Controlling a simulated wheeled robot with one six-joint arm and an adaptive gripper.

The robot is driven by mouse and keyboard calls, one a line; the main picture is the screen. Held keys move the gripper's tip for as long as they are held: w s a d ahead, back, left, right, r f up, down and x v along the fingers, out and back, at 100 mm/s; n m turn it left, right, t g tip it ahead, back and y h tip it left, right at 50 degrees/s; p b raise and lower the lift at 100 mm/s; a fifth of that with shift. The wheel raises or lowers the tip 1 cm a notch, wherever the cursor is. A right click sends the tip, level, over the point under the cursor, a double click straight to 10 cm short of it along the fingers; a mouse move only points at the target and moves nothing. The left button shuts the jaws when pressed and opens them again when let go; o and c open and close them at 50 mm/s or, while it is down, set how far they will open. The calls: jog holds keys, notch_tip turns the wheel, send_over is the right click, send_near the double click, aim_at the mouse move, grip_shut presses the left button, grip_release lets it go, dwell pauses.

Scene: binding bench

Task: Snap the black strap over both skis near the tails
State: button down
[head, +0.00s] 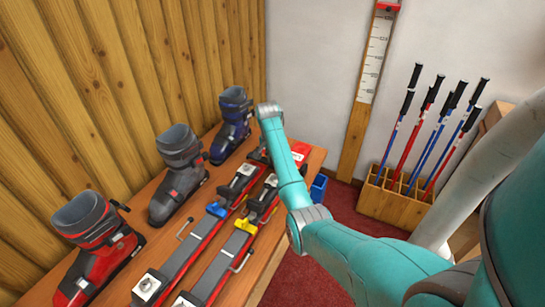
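Two skis lie side by side on the wooden bench, running from the near edge toward the back. The left ski (187,252) and the right ski (212,275) are grey with red edges and carry bindings with blue and yellow parts. A red and white patch (301,151) shows at their far end, beside my arm. My teal arm reaches over that far end and hides much of it. A dark shape (258,154) shows just left of my wrist; it may be part of my gripper, but its fingers cannot be made out. I cannot pick out the black strap.
A red boot (98,245), a grey boot (178,172) and a blue boot (232,122) stand along the bench's wall side. A blue bin (318,188) sits just past the bench's right edge. A wooden pole rack (397,208) stands on the red carpet.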

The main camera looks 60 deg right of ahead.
jog(key=shift+f, duration=0.8)
jog(key=c, duration=0.7)
grip_release()
jog(key=shift+o, duration=0.2)
jog(key=shift+r, duration=5)
